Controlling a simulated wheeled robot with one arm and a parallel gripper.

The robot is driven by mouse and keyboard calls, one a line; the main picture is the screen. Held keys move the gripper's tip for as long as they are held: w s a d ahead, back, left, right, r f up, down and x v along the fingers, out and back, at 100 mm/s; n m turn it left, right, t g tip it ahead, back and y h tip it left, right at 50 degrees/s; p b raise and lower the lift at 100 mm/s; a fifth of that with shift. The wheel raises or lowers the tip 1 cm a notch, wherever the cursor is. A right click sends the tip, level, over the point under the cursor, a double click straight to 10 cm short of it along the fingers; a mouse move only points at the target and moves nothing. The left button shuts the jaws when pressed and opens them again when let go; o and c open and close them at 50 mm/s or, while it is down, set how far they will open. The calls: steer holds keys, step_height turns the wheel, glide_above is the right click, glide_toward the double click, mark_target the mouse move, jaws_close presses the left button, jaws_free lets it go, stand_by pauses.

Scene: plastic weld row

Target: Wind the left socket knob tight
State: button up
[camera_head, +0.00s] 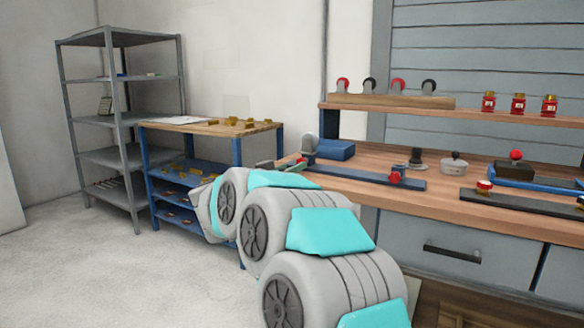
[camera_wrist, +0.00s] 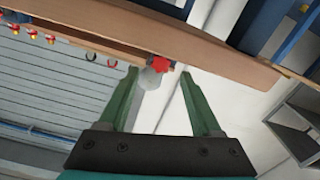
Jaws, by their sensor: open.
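In the wrist view, a red lobed knob (camera_wrist: 160,65) sits beside a pale grey rounded part (camera_wrist: 150,79) near the wooden bench edge. My gripper (camera_wrist: 160,82) is open, its two green fingers spread on either side of them with nothing clamped. I cannot tell how far the knob is beyond the fingertips. In the head view, my gripper (camera_head: 282,164) is at the bench's left end, close to a grey rounded part (camera_head: 309,145) at the left end of a dark blue rail (camera_head: 365,175). Another red knob (camera_head: 397,176) stands towards the rail's right end. Whether the left knob is tight does not show.
The wooden bench (camera_head: 460,200) carries a blue block (camera_head: 335,150), a grey round pot (camera_head: 454,164) and a second dark rail (camera_head: 520,204) to the right. A raised shelf (camera_head: 450,107) runs behind. A blue rack (camera_head: 239,152) stands left of the bench, with open floor in front.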

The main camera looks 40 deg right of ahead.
steer(key=shift+x, duration=2.1)
steer(key=shift+c, duration=0.3)
jaws_close()
